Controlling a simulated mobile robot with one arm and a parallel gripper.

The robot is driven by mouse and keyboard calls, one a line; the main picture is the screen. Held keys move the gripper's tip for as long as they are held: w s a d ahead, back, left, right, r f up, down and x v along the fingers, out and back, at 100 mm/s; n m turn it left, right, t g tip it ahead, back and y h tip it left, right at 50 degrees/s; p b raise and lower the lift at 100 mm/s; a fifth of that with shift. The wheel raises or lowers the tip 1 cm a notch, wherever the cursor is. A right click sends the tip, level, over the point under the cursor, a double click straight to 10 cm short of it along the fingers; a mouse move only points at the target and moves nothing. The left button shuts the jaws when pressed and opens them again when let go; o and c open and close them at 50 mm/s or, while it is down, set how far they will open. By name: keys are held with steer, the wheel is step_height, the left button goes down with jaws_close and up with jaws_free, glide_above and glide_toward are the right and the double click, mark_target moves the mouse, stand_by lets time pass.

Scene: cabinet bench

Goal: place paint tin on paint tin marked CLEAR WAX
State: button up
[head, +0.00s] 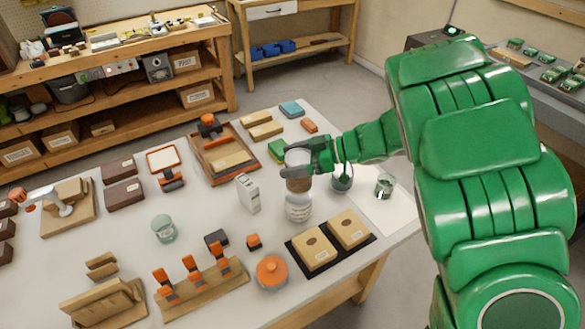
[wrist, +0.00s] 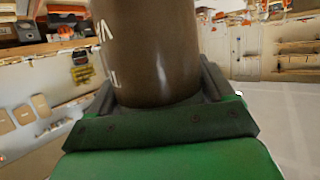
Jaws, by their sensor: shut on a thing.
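My gripper (head: 308,158) is shut on a brown paint tin (head: 299,184), held upright above the bench. In the wrist view the tin (wrist: 150,50) fills the space between the fingers and shows part of some pale lettering. In the head view, a pale, ringed round container (head: 298,208) stands directly below the held tin. Whether the two touch or a small gap lies between them, I cannot tell. No CLEAR WAX marking is readable on any container, so I cannot tell which one bears it.
A white box (head: 248,193) stands left of the pale container. A dark mat with two tan blocks (head: 350,229) lies to its lower right. An orange-lidded jar (head: 271,272) stands near the front.

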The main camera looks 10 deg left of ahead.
steer(key=shift+w+a+f, duration=0.1)
steer(key=shift+w+f, duration=0.1)
steer(key=shift+f, duration=1.55)
steer(key=shift+f, duration=0.15)
steer(key=o, duration=1.4)
steer(key=shift+r, duration=0.2)
steer(key=v, duration=1.2)
